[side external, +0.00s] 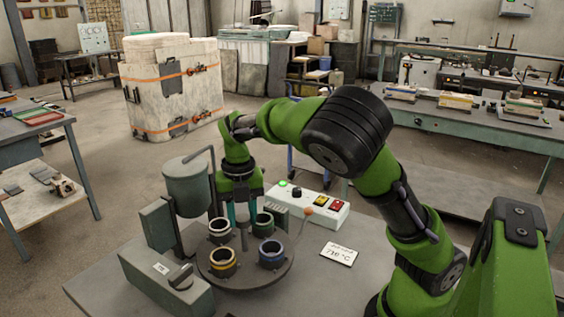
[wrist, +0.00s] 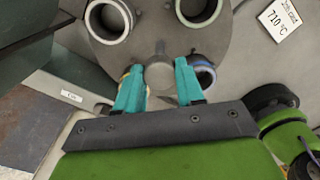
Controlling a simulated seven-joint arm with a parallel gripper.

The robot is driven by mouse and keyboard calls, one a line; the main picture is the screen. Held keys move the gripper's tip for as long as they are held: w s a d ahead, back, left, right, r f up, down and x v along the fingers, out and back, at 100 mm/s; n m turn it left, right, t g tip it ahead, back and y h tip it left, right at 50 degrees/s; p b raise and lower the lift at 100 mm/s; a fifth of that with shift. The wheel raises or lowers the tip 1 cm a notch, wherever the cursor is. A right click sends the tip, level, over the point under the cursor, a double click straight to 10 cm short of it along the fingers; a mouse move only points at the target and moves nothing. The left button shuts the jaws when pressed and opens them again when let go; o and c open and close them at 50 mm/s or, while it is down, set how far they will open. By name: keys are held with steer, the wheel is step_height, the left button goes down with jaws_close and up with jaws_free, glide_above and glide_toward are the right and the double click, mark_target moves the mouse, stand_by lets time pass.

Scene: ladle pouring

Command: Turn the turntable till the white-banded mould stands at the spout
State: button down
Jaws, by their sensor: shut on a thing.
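The round dark turntable (side external: 246,283) carries moulds with coloured bands. The white-banded mould (side external: 219,231) stands at its back left, close to the grey pot (side external: 187,188). The yellow-banded mould (side external: 222,263) is at front left, the blue-banded mould (side external: 271,255) at front right and the green-banded mould (side external: 263,224) at back right. My gripper (wrist: 160,84) is over the turntable, its teal fingers shut on a grey upright post (wrist: 160,72) among the moulds. The post also shows in the side view (side external: 244,240). I cannot make out the spout, so the white-banded mould's alignment with it is unclear.
A grey box unit (side external: 165,285) stands left of the turntable. A white control box (side external: 325,212) with coloured buttons is behind right, with an orange-knobbed lever (side external: 308,211) near it. A temperature card (side external: 339,254) lies at right. The table's front right is mostly bare.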

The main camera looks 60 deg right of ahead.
stand_by(0.3)
steer(key=c, duration=0.7)
jaws_free()
step_height(320, 180, up, 17)
steer(key=shift+f, duration=0.1)
